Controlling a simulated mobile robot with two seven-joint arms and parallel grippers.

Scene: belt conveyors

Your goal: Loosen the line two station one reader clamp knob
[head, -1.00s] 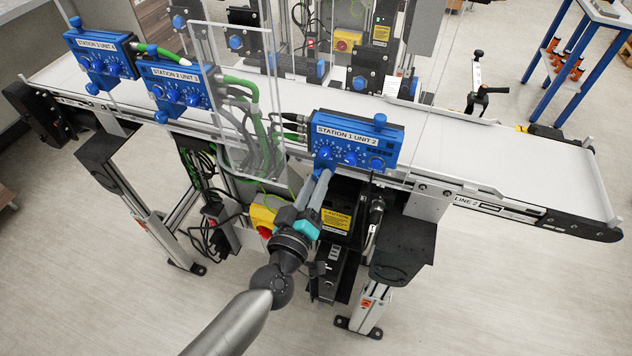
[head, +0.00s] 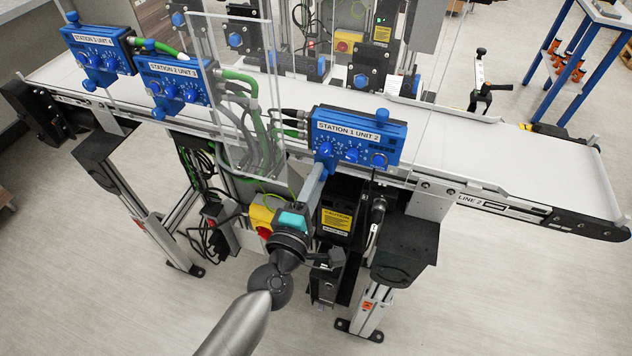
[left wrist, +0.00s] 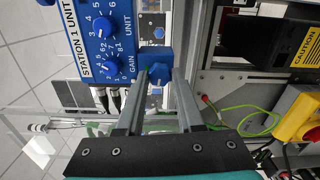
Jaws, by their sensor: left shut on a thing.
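The station 1 unit 2 reader (head: 358,139) is a blue box with dials, mounted on the near side of the line 2 conveyor (head: 468,125). It also shows at the upper left in the left wrist view (left wrist: 85,50). Its blue clamp knob (left wrist: 155,57) sits beside the GAIN dial in that view, between my fingertips. My left gripper (head: 320,169) reaches up from below to the reader's lower left corner and is shut on this knob. The fingers also show in the left wrist view (left wrist: 160,77). In the head view the fingers largely hide the knob. My right gripper is not in view.
Station 2 unit 3 (head: 172,82) and station 3 unit 4 (head: 98,51) sit further left on the conveyor. A clear panel (head: 237,95) and green cables (head: 262,130) stand left of the reader. A yellow-red switch box (head: 262,214) is close to my left wrist.

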